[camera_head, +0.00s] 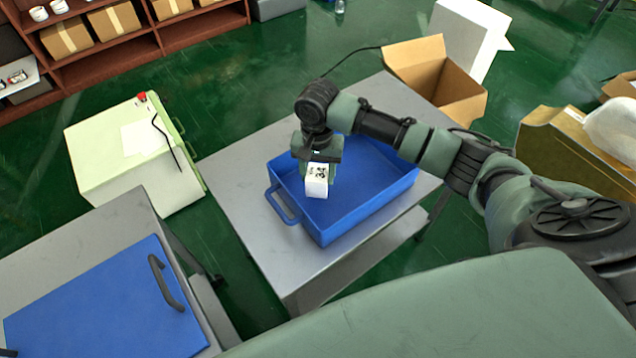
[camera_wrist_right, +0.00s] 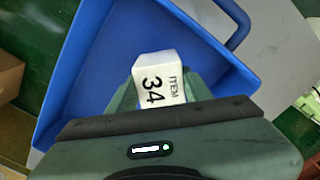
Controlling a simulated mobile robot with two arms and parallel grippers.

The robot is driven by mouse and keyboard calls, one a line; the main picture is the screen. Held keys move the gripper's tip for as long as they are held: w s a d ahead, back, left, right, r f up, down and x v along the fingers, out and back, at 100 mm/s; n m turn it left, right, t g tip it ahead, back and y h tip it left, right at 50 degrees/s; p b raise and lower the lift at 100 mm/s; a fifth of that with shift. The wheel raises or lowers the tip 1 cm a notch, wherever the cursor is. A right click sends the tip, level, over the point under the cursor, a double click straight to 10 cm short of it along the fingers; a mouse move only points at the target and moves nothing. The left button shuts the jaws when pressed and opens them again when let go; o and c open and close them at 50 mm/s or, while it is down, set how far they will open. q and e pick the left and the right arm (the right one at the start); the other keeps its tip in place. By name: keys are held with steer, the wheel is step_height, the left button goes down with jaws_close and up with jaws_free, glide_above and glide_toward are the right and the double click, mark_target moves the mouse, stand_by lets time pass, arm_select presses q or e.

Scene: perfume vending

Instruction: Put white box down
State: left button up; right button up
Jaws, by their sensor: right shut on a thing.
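The white box (camera_head: 317,181) is in my right gripper (camera_head: 318,165), over the left part of the blue tray (camera_head: 372,209) in the head view. In the right wrist view the white box (camera_wrist_right: 158,82) shows the print "ITEM 34", and the blue tray (camera_wrist_right: 75,75) lies beyond it. My right gripper is shut on the box. Whether the box touches the tray floor I cannot tell. The tray stands on a grey metal table (camera_head: 237,188) and looks otherwise empty. My left gripper is not in view.
An open cardboard box (camera_head: 440,85) stands behind the table. A pale green cabinet (camera_head: 130,155) is to the left. Another table holds a blue lid-like panel with a black handle (camera_head: 110,305) at front left. Shelves with cartons (camera_head: 115,20) stand at back left.

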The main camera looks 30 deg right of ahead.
mark_target(317, 186)
steer(key=shift+f, duration=2.5)
steer(key=o, duration=1.4)
steer(key=shift+f, duration=0.1)
steer(key=shift+c, duration=0.2)
step_height(317, 186, up, 12)
steer(key=shift+r, duration=0.1)
